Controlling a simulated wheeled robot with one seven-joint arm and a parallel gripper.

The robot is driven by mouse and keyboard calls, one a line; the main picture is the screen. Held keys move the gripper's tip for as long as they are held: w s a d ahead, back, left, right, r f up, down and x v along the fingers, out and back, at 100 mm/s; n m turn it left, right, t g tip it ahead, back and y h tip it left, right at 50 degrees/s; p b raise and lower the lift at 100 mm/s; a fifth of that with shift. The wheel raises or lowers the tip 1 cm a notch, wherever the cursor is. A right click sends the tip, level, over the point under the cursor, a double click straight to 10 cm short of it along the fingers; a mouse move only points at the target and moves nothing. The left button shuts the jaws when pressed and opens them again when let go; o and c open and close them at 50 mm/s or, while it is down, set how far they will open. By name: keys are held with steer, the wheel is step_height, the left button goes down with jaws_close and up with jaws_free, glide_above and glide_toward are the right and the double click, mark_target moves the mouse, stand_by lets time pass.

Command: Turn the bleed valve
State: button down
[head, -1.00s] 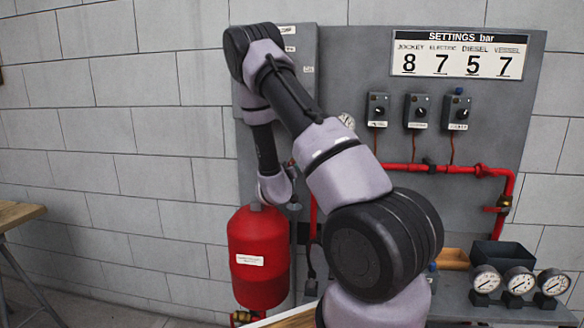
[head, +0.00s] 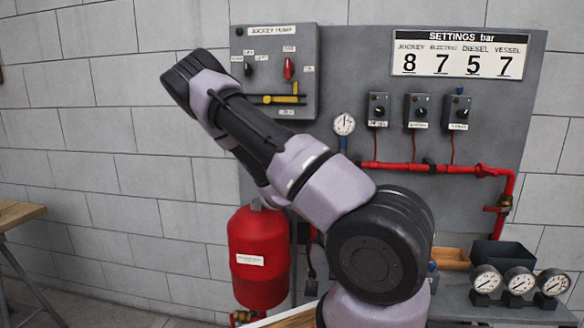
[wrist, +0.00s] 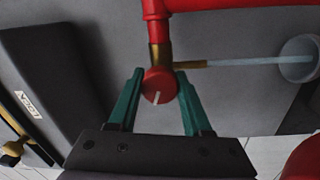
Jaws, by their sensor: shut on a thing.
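The bleed valve's round red knob (wrist: 158,86) shows in the wrist view with a white line on its face, close to upright and slightly tilted. It sits below a brass fitting (wrist: 160,56) on a red pipe (wrist: 155,12). My gripper (wrist: 160,78) has its green fingers on both sides of the knob and is shut on it. A brass spout with a pale tube (wrist: 250,61) runs right from the fitting to a pale cup (wrist: 299,60). In the head view my arm hides the knob and gripper.
A red vessel (head: 258,255) hangs below. A bench with several gauges (head: 519,281) and a dark bin (head: 502,254) is at right.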

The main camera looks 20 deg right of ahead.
steer(key=n, duration=0.5)
steer(key=shift+n, duration=0.3)
stand_by(0.4)
steer(key=shift+c, duration=1.7)
jaws_free()
steer(key=v, duration=1)
steer(key=shift+s, duration=0.5)
steer(key=shift+f, duration=0.1)
